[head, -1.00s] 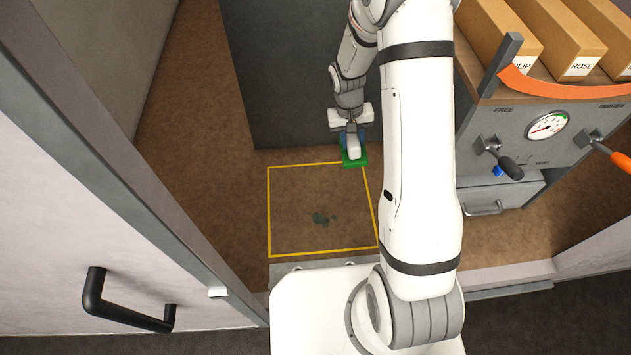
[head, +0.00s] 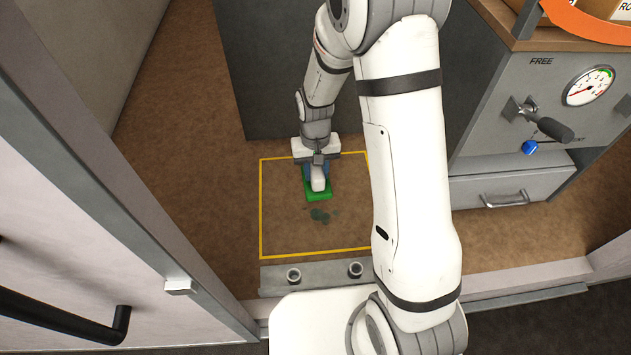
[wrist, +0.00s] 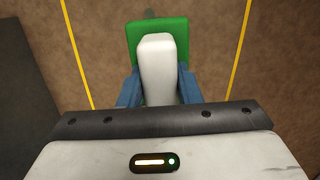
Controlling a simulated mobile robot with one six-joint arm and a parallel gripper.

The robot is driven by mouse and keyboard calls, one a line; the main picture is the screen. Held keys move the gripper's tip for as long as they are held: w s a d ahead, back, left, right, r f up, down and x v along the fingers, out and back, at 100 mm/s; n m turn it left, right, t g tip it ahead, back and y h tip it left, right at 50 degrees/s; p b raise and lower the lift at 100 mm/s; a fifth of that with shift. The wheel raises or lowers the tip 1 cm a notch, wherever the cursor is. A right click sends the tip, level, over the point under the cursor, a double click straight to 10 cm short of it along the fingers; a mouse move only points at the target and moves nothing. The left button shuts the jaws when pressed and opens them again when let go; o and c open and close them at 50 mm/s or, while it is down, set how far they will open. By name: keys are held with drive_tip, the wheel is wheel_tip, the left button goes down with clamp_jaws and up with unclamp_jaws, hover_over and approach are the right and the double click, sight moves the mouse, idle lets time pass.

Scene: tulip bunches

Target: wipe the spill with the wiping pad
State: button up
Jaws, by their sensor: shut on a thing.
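The wiping pad (head: 318,196) is green with a white handle. My gripper (head: 317,177) is shut on the handle, and the pad is just behind the spill, inside the yellow outline. In the wrist view the blue fingers of my gripper (wrist: 158,88) flank the white handle, with the green pad (wrist: 178,30) beyond. A bit of the dark spill (wrist: 151,13) shows past the pad's far edge. I cannot tell whether the pad touches the floor.
A dark grey panel (head: 270,80) stands behind the square. A grey cabinet (head: 480,150) with a gauge, levers and a drawer is at the right. A grey plate with two knobs (head: 325,274) lies at the front edge. An open door with a black handle (head: 70,320) is at the left.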

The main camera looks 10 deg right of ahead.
drive_tip(key=shift+a+f+b, duration=0.1)
drive_tip(key=shift+f+b, duration=1.55)
drive_tip(key=shift+f, duration=1)
